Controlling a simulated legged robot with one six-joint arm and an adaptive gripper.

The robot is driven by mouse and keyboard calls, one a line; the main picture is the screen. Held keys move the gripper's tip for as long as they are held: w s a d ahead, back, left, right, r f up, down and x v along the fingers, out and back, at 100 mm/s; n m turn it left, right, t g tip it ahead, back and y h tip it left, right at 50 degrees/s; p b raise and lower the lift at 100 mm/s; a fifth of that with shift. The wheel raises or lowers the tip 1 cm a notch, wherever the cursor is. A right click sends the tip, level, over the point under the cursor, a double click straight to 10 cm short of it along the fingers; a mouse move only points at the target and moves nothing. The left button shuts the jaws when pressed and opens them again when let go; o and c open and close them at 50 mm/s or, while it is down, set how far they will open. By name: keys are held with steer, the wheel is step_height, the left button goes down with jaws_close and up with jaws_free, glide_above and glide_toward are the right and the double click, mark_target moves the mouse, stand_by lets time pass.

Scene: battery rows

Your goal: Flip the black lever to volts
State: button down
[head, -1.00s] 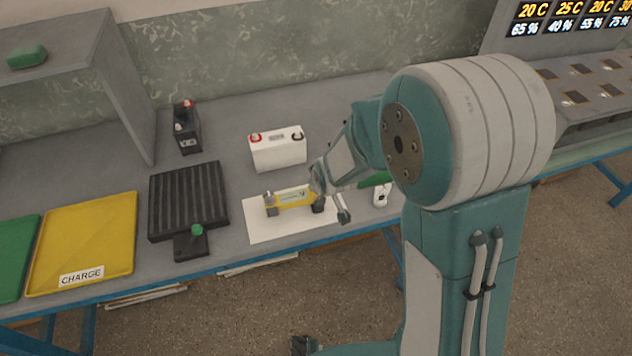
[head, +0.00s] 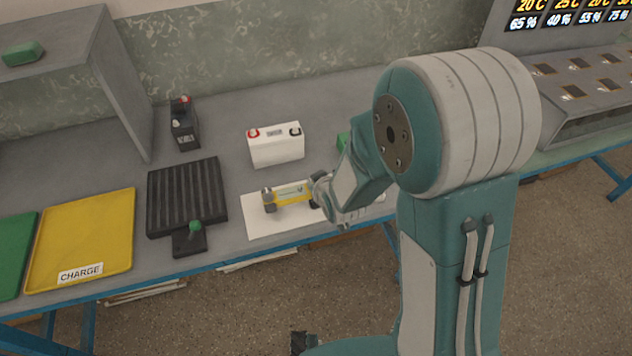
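A yellow meter-like device (head: 290,193) with a pale display and grey end blocks lies on a white sheet (head: 262,226) near the front of the bench. My gripper (head: 336,210) is low over the sheet's right part, beside the device's right end and partly covering it. I cannot tell whether they touch. The fingers are small and bunched against my wrist, so their opening is unclear. No black lever can be made out on the device; a small dark part shows at its right end. No volts marking is readable.
A white battery (head: 277,148) stands behind the device, and a black battery (head: 184,128) at the back left. A ribbed black block (head: 187,190) with a green knob (head: 195,227), a yellow CHARGE tray (head: 80,235) and a green tray (head: 14,262) lie left. A green object (head: 343,140) is partly hidden by my arm.

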steer(key=shift+s+f, duration=0.15)
steer(key=shift+f, duration=0.05)
steer(key=c, duration=0.6)
jaws_free()
steer(key=shift+c, duration=0.2)
steer(key=shift+o, duration=0.3)
steer(key=shift+r, duration=0.15)
steer(key=v, duration=0.7)
